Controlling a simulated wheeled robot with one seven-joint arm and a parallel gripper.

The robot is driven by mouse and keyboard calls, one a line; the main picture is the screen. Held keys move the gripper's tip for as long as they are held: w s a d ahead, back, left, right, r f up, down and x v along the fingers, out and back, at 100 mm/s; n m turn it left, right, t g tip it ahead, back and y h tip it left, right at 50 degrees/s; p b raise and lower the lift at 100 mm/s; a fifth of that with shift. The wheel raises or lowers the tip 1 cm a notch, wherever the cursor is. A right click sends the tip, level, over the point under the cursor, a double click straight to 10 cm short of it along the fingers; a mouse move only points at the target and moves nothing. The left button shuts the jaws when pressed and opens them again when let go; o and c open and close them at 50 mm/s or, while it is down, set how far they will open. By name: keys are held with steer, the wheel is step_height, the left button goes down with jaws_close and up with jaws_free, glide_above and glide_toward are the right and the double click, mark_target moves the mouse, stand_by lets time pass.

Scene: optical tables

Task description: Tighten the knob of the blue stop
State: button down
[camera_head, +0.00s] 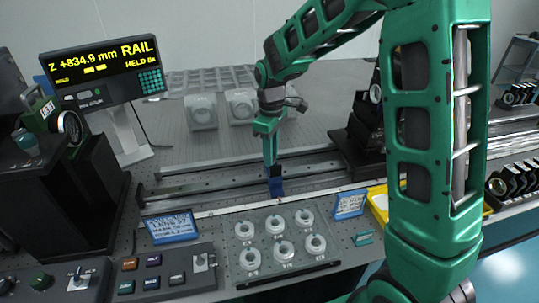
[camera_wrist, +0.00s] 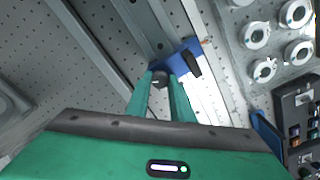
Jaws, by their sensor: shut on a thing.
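The blue stop (camera_head: 276,187) sits on the rail at the middle of the bench in the head view. My gripper (camera_head: 270,162) reaches down to the stop from above. In the wrist view my gripper's two green fingers (camera_wrist: 161,84) are shut on the knob, one on each side. The fingertips partly hide the knob.
The rail (camera_head: 235,187) runs across the bench. White ring mounts (camera_head: 283,250) stand in front of it, with blue label cards (camera_head: 171,227) nearby. A button panel (camera_head: 165,275) is at front left.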

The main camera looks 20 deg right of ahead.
steer(key=n, duration=0.5)
steer(key=shift+w+d+r, duration=0.15)
steer(key=shift+w, duration=0.1)
steer(key=shift+n, duration=0.3)
steer(key=c, duration=1.6)
jaws_free()
steer(key=shift+o, duration=0.2)
steer(key=shift+s, duration=0.1)
step_height(320, 180, up, 11)
steer(key=shift+f, duration=0.2)
steer(key=shift+d, duration=0.1)
